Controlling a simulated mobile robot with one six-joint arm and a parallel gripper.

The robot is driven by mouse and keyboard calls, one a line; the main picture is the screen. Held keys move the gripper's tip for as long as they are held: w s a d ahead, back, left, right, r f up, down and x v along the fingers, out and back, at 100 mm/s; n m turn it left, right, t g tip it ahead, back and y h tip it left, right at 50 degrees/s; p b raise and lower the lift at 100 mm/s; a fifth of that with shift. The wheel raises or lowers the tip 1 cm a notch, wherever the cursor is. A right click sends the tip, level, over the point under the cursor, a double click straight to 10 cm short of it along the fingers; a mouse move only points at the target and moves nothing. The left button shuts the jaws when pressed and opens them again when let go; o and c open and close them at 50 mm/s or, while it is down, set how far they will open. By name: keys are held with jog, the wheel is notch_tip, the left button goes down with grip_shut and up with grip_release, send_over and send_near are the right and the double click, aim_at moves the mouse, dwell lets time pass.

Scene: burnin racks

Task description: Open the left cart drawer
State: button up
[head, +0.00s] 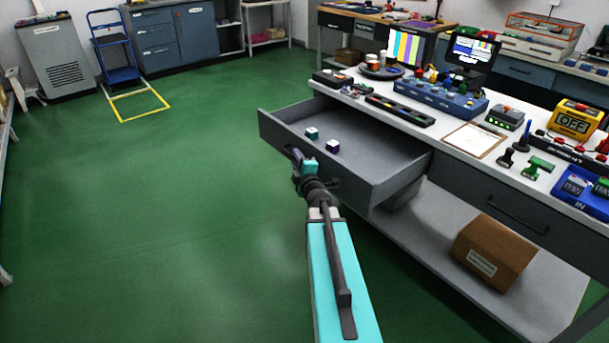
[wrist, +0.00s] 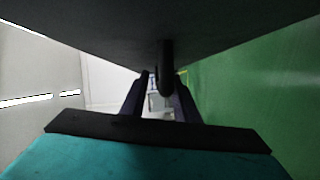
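The left cart drawer (head: 375,163) is pulled far out from the cart, and its inside shows in the head view. Two small cubes, one teal and white (head: 311,133) and one purple and white (head: 333,146), lie in it. My gripper (head: 298,158) is at the outer face of the drawer front, by the handle (head: 333,182), which my gripper partly hides. In the wrist view the dark handle bar (wrist: 166,70) stands between my two spread fingers (wrist: 160,90), with a gap on the left side. Contact on the right side is unclear. The drawer front (wrist: 160,25) fills the top.
The cart top (head: 455,137) holds a blue button box, a clipboard and several devices. A second drawer (head: 500,210) to the right is shut. A cardboard box (head: 495,253) sits on the lower shelf. The green floor (head: 150,210) to the left is clear.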

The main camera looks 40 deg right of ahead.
jog(key=p+v, duration=0.2)
jog(key=v, duration=0.3)
jog(key=shift+s+r, duration=0.1)
jog(key=shift+r, duration=0.05)
jog(key=shift+s+a+p, duration=0.2)
jog(key=shift+s+p, duration=0.1)
jog(key=shift+p, duration=0.8)
jog(key=s+p, duration=0.1)
jog(key=p, duration=0.3)
jog(key=shift+s+a+r, duration=0.1)
jog(key=shift+a, duration=0.1)
jog(key=p+v, duration=0.6)
jog(key=p, duration=0.3)
dwell(0.5)
